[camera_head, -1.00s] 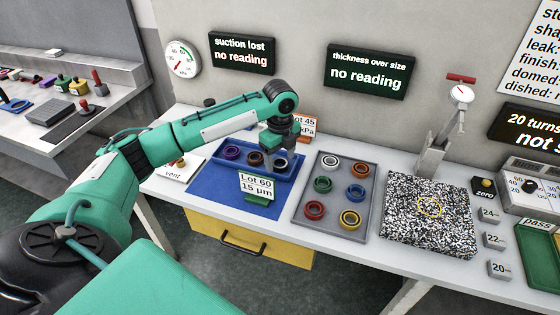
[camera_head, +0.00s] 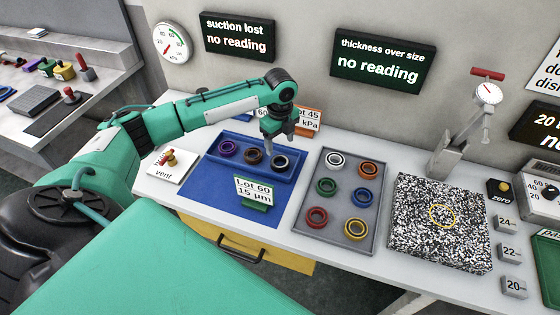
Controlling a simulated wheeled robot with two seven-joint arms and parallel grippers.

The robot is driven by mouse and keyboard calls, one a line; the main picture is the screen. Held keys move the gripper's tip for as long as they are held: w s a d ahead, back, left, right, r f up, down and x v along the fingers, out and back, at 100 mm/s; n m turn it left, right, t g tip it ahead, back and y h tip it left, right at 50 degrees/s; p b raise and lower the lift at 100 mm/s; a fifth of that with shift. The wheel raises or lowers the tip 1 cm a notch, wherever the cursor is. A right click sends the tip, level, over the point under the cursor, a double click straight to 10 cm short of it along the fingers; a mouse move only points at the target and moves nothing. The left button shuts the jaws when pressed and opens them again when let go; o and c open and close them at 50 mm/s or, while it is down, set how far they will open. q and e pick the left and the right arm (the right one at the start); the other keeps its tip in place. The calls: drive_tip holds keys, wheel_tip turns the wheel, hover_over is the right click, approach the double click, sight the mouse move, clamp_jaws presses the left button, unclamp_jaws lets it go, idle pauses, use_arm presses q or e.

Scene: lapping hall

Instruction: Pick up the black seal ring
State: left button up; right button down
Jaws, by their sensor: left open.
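The black seal ring (camera_head: 280,162) lies at the right end of the blue tray (camera_head: 213,166), beside a brown ring (camera_head: 253,156) and a purple ring (camera_head: 228,147). My left gripper (camera_head: 280,145) points down just above and behind the black ring in the picture. Its two fingers are apart with nothing between them. The black ring shows nearly whole below the fingertips, and I see no contact. My right gripper is not in view.
An orange sign (camera_head: 309,118) stands behind the gripper.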

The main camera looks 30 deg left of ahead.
sight(279, 165)
use_arm(q)
drive_tip(key=f, duration=0.2)
drive_tip(key=shift+w+a+f, duration=0.15)
drive_tip(key=shift+w+f, duration=0.05)
drive_tip(key=shift+f, duration=0.1)
drive_tip(key=shift+s+f, duration=0.15)
drive_tip(key=shift+f, duration=0.35)
wheel_tip(279, 165, down, 4)
drive_tip(key=shift+s+r+p, duration=0.1)
drive_tip(key=shift+r+p, duration=0.1)
drive_tip(key=shift+p, duration=0.55)
drive_tip(key=shift+f, duration=0.45)
drive_tip(key=c, duration=0.7)
drive_tip(key=shift+c, duration=0.5)
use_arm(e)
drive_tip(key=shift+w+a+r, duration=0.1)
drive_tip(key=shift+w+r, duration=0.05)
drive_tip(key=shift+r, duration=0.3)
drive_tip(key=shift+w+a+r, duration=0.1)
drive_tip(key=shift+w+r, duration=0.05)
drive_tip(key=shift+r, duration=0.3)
use_arm(q)
drive_tip(key=shift+r, duration=0.1)
